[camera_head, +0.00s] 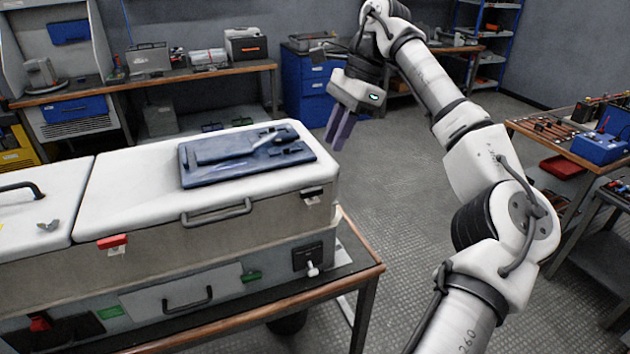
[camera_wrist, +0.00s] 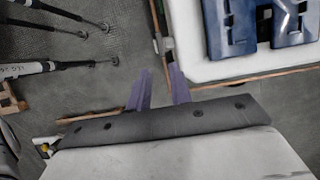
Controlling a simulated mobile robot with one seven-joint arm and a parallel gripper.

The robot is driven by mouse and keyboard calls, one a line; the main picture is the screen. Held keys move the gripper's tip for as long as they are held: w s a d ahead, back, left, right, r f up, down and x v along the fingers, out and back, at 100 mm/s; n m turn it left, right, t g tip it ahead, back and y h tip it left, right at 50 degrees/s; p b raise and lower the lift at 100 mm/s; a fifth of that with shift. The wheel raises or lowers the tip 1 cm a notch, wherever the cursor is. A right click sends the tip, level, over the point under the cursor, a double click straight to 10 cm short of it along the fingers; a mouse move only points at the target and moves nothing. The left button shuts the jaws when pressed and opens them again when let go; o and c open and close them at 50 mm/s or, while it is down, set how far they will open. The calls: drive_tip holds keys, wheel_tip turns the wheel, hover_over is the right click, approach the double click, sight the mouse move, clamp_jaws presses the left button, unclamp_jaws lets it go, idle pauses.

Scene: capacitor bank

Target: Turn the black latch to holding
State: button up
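A small black latch (camera_head: 312,194) with a white tag below it sits at the right end of the front edge of the large white-lidded case (camera_head: 130,215). Its turned position is too small to tell. My gripper (camera_head: 337,138) has purple fingers and hangs in the air beyond the case's right back corner, apart from the latch. In the wrist view the two fingers (camera_wrist: 160,72) stand apart with nothing between them. The white lid (camera_wrist: 225,70) and the case's side edge show to their right; I cannot make out the latch clearly there.
A blue tray (camera_head: 225,172) with tools lies on the lid. A red latch (camera_head: 113,241), a green latch (camera_head: 251,276) and a black panel with a white knob (camera_head: 312,268) are on the front. A cluttered bench (camera_head: 577,145) stands right; open floor (camera_head: 400,180) lies between.

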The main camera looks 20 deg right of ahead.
sight(313, 189)
drive_tip(key=p+x, duration=0.1)
drive_tip(key=x, duration=0.9)
drive_tip(key=shift+a+f, duration=0.2)
drive_tip(key=shift+f, duration=0.05)
clamp_jaws()
